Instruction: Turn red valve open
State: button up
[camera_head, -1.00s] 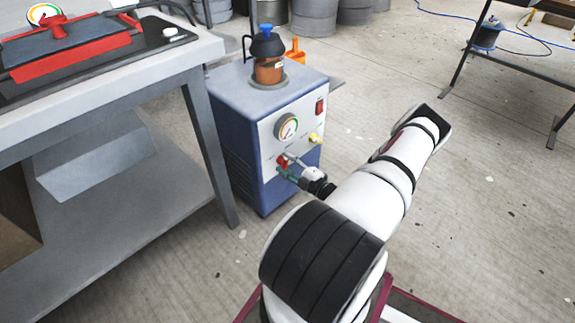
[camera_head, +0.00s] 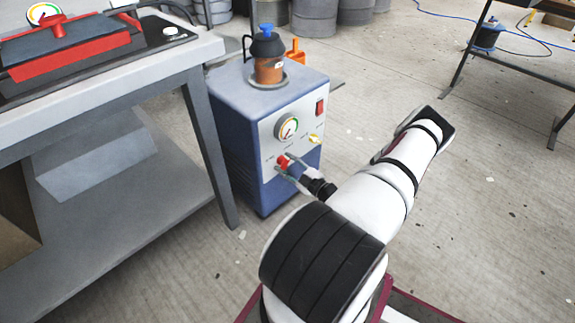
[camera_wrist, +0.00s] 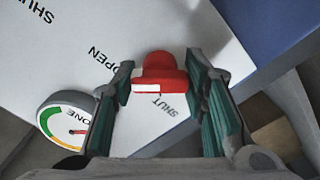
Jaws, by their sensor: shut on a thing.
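The red valve (camera_head: 283,161) is a small knob low on the white front panel of the blue pump box (camera_head: 238,150). In the wrist view the valve (camera_wrist: 160,73) sits between the two green-padded fingers of my gripper (camera_wrist: 160,80), which is shut on it. A white mark shows on the valve's lower left part. In the head view my gripper (camera_head: 286,166) reaches the panel from the lower right.
A round gauge (camera_head: 287,127) is above the valve, with a yellow knob (camera_head: 314,139) and a red switch (camera_head: 320,106) to the right. A grey workbench (camera_head: 205,48) is close on the left.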

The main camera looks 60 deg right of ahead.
jog(key=o, duration=1.2)
jog(key=v, duration=1.2)
jog(key=shift+f, duration=0.1)
